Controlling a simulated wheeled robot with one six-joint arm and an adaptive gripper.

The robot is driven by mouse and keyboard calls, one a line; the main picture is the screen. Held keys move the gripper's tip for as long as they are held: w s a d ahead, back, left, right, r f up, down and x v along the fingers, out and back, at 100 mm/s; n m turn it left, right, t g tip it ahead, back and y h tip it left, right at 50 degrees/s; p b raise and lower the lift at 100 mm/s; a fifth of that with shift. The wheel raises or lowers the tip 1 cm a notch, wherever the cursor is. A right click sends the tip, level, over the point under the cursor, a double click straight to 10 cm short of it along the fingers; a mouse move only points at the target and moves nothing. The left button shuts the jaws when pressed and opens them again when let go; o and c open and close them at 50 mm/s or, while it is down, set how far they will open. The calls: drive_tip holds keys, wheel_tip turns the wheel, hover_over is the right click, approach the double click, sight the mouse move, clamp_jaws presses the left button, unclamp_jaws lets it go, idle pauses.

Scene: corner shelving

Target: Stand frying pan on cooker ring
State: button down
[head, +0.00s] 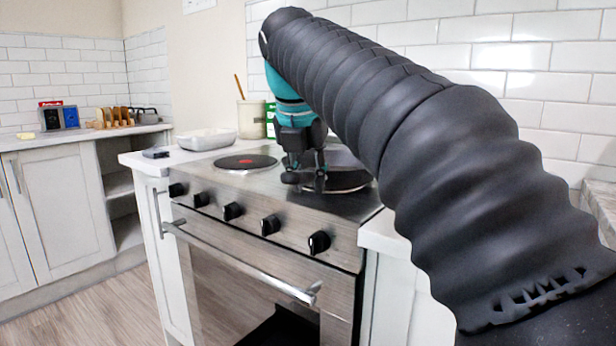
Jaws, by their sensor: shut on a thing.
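My gripper (305,179) points down over the right half of the cooker top (290,197). It is shut on what looks like the frying pan's dark handle. The frying pan (346,181) shows as a dark round shape with a pale rim, just right of the gripper and low over the cooker. My arm hides its right side, and I cannot tell whether it touches the cooker top. A dark cooker ring (262,161) with a red centre lies bare on the left half.
A white dish (206,139) and a small dark object (155,153) are on the counter left of the cooker. A utensil crock (251,120) and green box (270,119) stand behind. Knobs (233,211) and an oven handle (240,262) project in front. A toast rack (114,117) stands on the far counter.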

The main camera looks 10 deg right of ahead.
drive_tip(key=shift+w+a+p, duration=0.2)
drive_tip(key=shift+p, duration=0.25)
idle(0.6)
drive_tip(key=c, duration=0.9)
unclamp_jaws()
drive_tip(key=shift+o, duration=0.2)
